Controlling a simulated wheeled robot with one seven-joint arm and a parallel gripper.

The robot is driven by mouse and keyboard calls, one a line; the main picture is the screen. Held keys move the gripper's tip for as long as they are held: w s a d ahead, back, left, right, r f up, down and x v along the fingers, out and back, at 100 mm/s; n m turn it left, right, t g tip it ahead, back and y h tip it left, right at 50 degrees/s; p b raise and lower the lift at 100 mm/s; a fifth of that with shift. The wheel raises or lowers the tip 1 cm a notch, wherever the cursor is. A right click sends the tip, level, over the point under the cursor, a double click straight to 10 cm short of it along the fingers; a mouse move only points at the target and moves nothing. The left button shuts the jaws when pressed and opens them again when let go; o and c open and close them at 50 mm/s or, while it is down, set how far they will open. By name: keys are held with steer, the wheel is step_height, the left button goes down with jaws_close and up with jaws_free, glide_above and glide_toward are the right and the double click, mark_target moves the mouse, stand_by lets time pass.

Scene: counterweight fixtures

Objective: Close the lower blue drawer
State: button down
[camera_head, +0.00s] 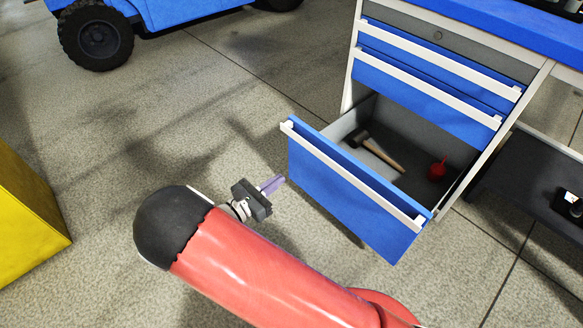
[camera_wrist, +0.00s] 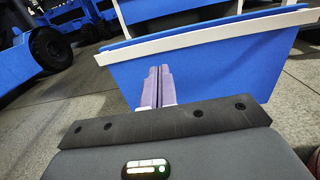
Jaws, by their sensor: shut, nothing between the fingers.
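The lower blue drawer (camera_head: 345,195) is pulled out of the workbench cabinet, with a white handle strip along its top front edge. A hammer (camera_head: 380,152) and a red object (camera_head: 437,168) lie inside it. My gripper (camera_head: 278,181) is shut and empty, just in front of the left part of the drawer front. In the wrist view my gripper (camera_wrist: 159,72) points at the blue drawer front (camera_wrist: 210,70), its fingertips below the white strip. I cannot tell whether the fingertips touch the front.
Two blue drawers (camera_head: 430,62) above are shut, under a grey drawer (camera_head: 440,36). A yellow block (camera_head: 25,205) stands at the far left. A blue vehicle (camera_head: 175,10) is at the back left. A dark low shelf (camera_head: 530,180) is at the right. The floor left of the drawer is clear.

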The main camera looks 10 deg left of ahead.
mark_target(318, 152)
steer(key=x, duration=1.3)
steer(key=shift+d, duration=0.2)
steer(key=shift+w, duration=0.1)
steer(key=shift+w+d, duration=0.35)
steer(key=shift+w, duration=0.05)
steer(key=b+x, duration=0.4)
steer(key=x, duration=2.7)
steer(key=shift+w+d+r+b, duration=0.25)
steer(key=shift+w+d+b, duration=0.05)
steer(key=shift+b, duration=0.1)
steer(key=shift+r, duration=0.15)
